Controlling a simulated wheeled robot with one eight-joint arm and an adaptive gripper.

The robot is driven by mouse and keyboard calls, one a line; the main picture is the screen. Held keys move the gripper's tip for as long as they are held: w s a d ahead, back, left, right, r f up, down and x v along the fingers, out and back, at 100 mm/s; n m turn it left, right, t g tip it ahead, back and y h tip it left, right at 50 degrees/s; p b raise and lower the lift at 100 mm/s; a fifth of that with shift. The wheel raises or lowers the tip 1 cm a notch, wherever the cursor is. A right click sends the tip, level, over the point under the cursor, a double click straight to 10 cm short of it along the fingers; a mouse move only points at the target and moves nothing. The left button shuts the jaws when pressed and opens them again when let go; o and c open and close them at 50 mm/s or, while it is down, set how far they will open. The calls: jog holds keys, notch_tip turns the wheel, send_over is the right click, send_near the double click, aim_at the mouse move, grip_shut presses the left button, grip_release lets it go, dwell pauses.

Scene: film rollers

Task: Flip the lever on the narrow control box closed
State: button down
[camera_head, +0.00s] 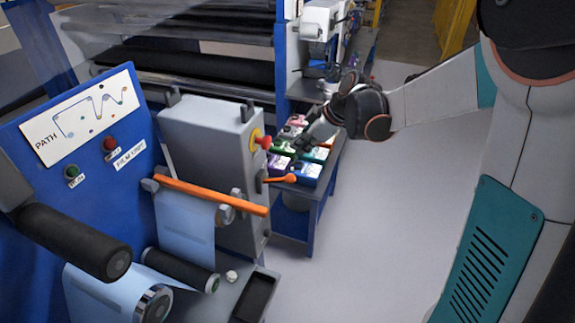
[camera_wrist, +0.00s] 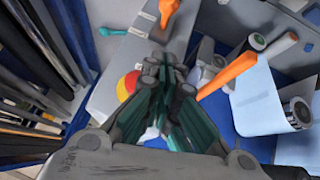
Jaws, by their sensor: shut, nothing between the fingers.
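The narrow control box (camera_head: 205,135) is a tall grey cabinet beside the blue panel in the head view. Its right face carries a red knob on a yellow base (camera_head: 261,140) and, lower, a lever with an orange handle (camera_head: 280,179) sticking out to the right. My gripper (camera_head: 303,146) is shut and empty, right of the box. Its fingers (camera_wrist: 165,62) appear apart from both levers and partly cover the box.
A blue panel (camera_head: 95,130) with buttons stands left. An orange bar (camera_head: 210,193) and rollers (camera_head: 180,270) lie in front of the box. Colourful bins (camera_head: 305,165) stand on a blue table behind the gripper. The floor (camera_head: 400,220) at right is clear.

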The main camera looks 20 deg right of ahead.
jog(key=shift+f, duration=0.1)
send_over(288, 177)
notch_tip(288, 177, down, 11)
jog(key=shift+a+r, duration=0.1)
jog(key=shift+f, duration=0.55)
jog(key=shift+s, duration=0.1)
jog(key=shift+f+b, duration=0.1)
jog(key=shift+b, duration=0.3)
